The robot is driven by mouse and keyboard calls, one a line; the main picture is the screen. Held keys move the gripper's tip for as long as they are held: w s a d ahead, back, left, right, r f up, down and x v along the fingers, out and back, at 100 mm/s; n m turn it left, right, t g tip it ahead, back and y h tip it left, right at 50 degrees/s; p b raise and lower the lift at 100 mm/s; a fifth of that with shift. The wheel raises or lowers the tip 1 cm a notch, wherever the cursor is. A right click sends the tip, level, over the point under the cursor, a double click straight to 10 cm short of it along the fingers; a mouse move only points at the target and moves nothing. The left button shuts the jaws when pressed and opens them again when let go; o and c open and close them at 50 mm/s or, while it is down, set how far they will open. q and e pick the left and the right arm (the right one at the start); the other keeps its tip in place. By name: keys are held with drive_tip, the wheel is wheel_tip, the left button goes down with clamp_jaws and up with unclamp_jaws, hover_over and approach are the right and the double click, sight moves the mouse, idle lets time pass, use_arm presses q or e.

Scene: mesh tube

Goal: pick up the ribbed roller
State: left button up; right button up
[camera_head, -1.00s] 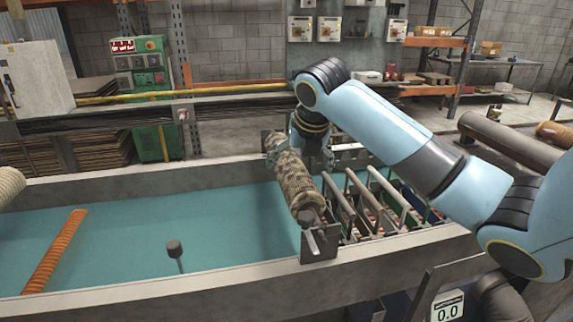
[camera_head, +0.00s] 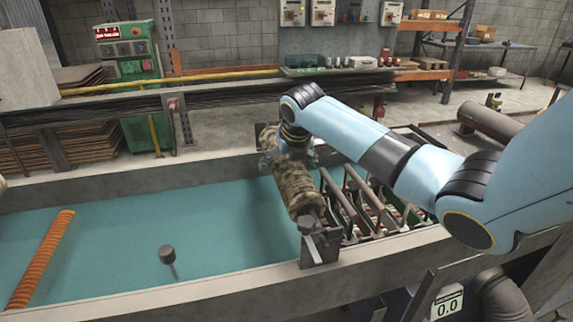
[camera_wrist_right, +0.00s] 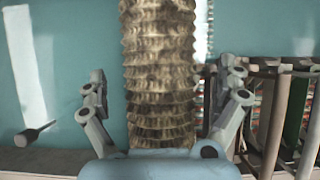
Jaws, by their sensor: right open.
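The ribbed roller (camera_head: 300,192) is a mottled brown, ridged cylinder. It lies lengthwise above the teal trough, with its near end at a grey end bracket (camera_head: 320,247). In the right wrist view the roller (camera_wrist_right: 158,60) runs down the middle of the picture. My right gripper (camera_head: 289,158) is over the far part of the roller, jaws open, one finger on each side. In the wrist view a gap shows between the roller and the left finger; the right finger is closer to it. Its far end is partly hidden by my wrist. My left gripper is not in view.
A rack of slanted bars (camera_head: 365,205) stands close to the right of the roller. An orange ribbed tube (camera_head: 40,258) lies at left in the trough. A dark-capped post (camera_head: 167,255) stands between. Trough walls (camera_head: 200,293) bound the area; the teal floor is mostly clear.

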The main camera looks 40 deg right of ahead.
drive_tip(key=shift+x, duration=0.9)
drive_tip(key=shift+r, duration=0.1)
drive_tip(key=shift+c, duration=0.4)
drive_tip(key=c, duration=1.6)
drive_tip(key=shift+w+r, duration=0.1)
drive_tip(key=shift+c, duration=0.2)
